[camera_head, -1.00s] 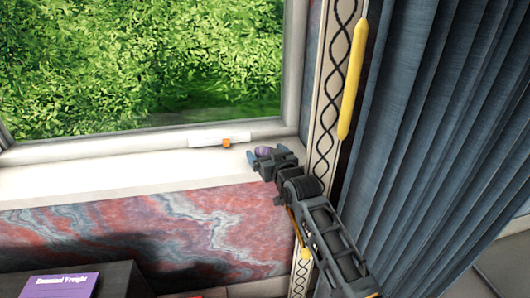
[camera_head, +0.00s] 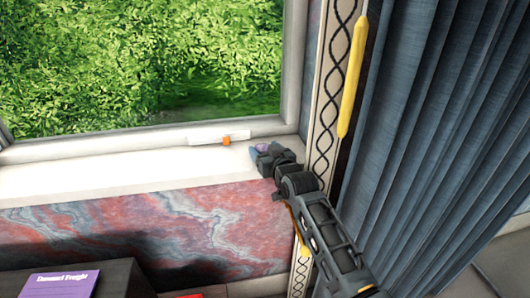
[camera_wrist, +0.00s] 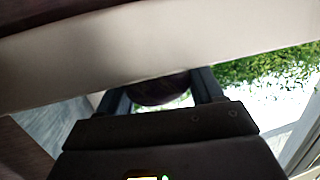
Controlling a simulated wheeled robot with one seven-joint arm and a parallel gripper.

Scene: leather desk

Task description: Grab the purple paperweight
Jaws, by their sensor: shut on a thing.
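The purple paperweight (camera_head: 262,148) is a small rounded thing at the right end of the white window sill. My gripper (camera_head: 259,151) is shut on it, with the fingers on either side. In the wrist view the paperweight (camera_wrist: 160,92) shows as a dark round shape between the two fingers of my gripper (camera_wrist: 160,88). Most of it is hidden by the gripper body in the head view. I cannot tell whether it still touches the sill.
A white window handle with an orange part (camera_head: 226,141) is on the frame left of my gripper. A blue curtain (camera_head: 420,150) hangs at the right, beside a patterned strip and a yellow bar (camera_head: 353,80). A purple book (camera_head: 60,284) lies lower left. The sill (camera_head: 120,174) is clear.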

